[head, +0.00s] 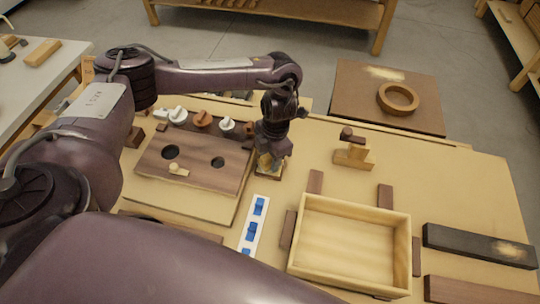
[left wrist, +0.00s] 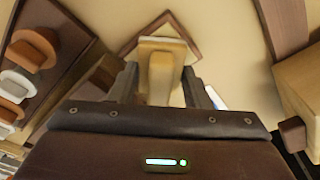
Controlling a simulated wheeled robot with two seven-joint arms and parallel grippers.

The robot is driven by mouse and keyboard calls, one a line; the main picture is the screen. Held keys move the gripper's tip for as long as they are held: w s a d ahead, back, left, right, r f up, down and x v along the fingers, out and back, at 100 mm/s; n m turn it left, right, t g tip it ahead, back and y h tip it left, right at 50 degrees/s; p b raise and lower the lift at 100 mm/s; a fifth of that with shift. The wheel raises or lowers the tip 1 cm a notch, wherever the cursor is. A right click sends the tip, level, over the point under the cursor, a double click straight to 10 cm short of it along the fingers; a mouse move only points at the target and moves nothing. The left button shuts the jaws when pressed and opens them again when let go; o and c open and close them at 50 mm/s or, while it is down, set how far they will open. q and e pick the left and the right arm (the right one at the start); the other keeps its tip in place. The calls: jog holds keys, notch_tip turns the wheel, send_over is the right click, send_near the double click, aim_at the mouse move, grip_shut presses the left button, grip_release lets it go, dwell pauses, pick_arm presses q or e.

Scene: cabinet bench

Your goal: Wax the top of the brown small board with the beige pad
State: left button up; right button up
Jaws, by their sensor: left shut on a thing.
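My left gripper (head: 271,152) is shut on the upright grip of the beige pad (left wrist: 160,78), left of the bench's middle. In the left wrist view the fingers (left wrist: 160,88) stand on both sides of the grip. The pad is over a small brown-edged square (left wrist: 187,27); I cannot tell whether it touches it. A plain brown board (head: 482,291) lies at the bench's front right, partly cut off by the picture edge. A darker board (head: 455,241) with a pale smear lies just behind it. My right gripper is not in view.
An open wooden box (head: 400,225) stands between the pad and the boards, with brown blocks around it. A small wooden stand (head: 354,157) is behind it. A blue-marked white strip (head: 247,238) lies in front.

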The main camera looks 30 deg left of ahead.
aim_at(268, 156)
pick_arm(q)
jog(key=shift+f+b, duration=0.4)
jog(key=shift+f, duration=0.15)
dwell(1.3)
notch_tip(268, 156, up, 7)
jog(key=p, duration=0.7)
jog(key=shift+r, duration=0.1)
dwell(0.7)
